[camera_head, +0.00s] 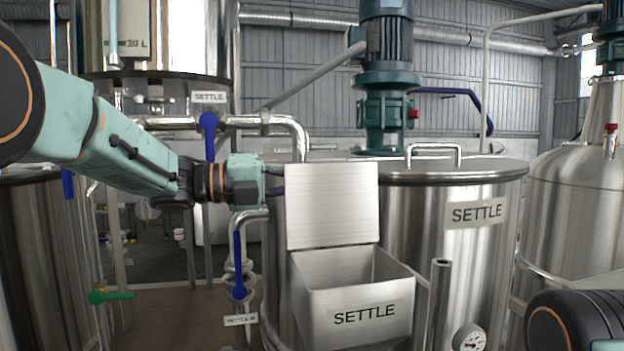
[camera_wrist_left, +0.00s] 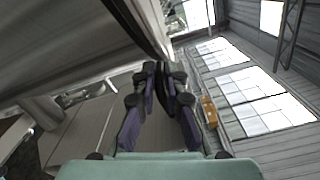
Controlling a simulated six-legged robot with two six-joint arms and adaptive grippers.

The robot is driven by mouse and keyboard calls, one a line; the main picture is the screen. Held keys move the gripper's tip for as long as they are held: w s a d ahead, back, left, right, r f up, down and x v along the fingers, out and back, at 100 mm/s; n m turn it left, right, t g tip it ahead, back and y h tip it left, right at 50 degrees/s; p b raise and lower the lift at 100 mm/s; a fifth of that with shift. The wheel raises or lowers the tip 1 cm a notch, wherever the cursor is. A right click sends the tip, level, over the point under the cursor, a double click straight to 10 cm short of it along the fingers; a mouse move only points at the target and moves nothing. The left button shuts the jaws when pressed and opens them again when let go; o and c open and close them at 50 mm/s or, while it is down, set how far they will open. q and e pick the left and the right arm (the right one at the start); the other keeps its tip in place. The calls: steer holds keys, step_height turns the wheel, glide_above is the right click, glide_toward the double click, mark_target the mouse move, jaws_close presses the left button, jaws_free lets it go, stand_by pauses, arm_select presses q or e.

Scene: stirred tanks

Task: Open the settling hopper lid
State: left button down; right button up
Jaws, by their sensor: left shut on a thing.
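The settling hopper (camera_head: 354,322) is a square steel box with a SETTLE label, at the lower middle of the head view. Its flat lid (camera_head: 332,206) stands about upright at the back of the box, and the box's mouth is uncovered. My left gripper (camera_head: 280,181) comes from the left and is at the lid's left edge; its fingertips are partly hidden there. In the left wrist view its fingers (camera_wrist_left: 165,75) are closed together at a dark edge. My right gripper is out of view; only part of my right arm shows at the lower right.
A steel tank (camera_head: 455,255) labelled SETTLE, with a green motor (camera_head: 386,70) above, stands right behind the hopper. A vertical pipe (camera_head: 438,300) and a gauge (camera_head: 469,338) are to the hopper's right. Blue-handled valves (camera_head: 208,135) and pipes stand near my left arm.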

arm_select(q)
steer(key=c, duration=1.4)
jaws_free()
steer(key=shift+f, duration=0.45)
steer(key=shift+c, duration=0.2)
steer(key=shift+r, duration=0.2)
step_height(320, 180, up, 9)
steer(key=shift+s+r, duration=0.1)
steer(key=shift+r, duration=0.35)
